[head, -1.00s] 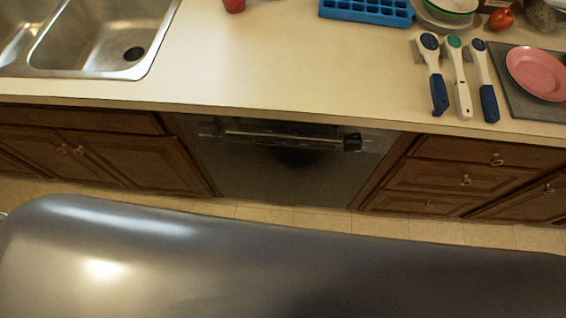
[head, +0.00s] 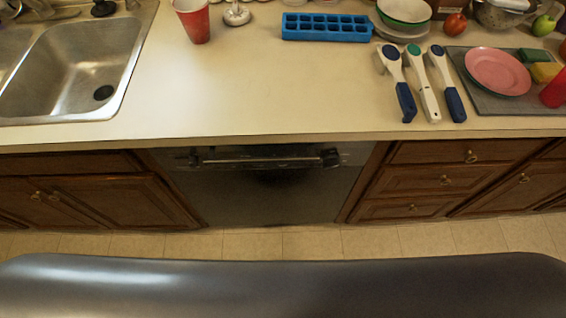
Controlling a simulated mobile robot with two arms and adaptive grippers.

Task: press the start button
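A dark built-in dishwasher (head: 270,200) sits under the counter in the middle of the head view, between wooden cabinets. Its front looks closed. A bar handle (head: 255,160) runs across its top, with a dark round knob-like part (head: 330,158) near the right end. A start button cannot be made out at this size. Neither of my grippers is in view.
The counter (head: 235,95) is clear in front. Tiled floor (head: 310,243) lies before the dishwasher.

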